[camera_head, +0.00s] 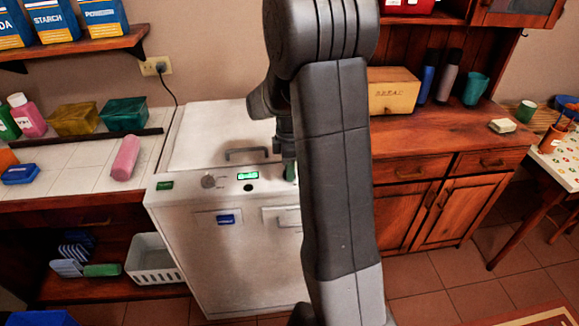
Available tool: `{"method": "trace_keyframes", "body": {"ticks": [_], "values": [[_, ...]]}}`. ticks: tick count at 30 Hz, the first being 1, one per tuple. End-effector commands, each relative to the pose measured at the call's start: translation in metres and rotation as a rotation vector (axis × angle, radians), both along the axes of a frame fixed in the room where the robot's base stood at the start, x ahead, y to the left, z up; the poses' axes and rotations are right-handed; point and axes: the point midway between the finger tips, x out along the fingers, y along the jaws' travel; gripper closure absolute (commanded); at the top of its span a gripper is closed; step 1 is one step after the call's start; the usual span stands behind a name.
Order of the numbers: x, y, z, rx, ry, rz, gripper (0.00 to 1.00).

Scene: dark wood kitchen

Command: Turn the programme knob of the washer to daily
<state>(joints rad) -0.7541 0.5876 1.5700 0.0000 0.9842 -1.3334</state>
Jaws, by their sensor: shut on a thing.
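The white washer (185,225) stands in the middle, below my arm. At the panel's right part, my gripper (289,166) points down and is shut on a dark green knob (291,173), which I take as the programme knob. My arm hides most of this knob and the panel to its right. The knob's setting and the word daily cannot be read.
The washer's closed lid has a grey handle (247,154). A tiled counter (85,165) with bottles and boxes lies left, with a white basket (152,262) below. A wooden cabinet (440,140) stands right, holding a yellow box (393,94). Open floor lies front right.

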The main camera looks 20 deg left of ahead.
Motion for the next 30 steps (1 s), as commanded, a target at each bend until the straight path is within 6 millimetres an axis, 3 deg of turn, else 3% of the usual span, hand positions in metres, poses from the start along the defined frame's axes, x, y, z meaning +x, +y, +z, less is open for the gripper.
{"method": "trace_keyframes", "body": {"ticks": [8,30], "values": [[0.0003,0.0001,0.0004,0.000,-0.001,-0.159,0.88],[0.0005,0.0003,0.0008,0.002,-0.001,-0.854,0.88]]}}
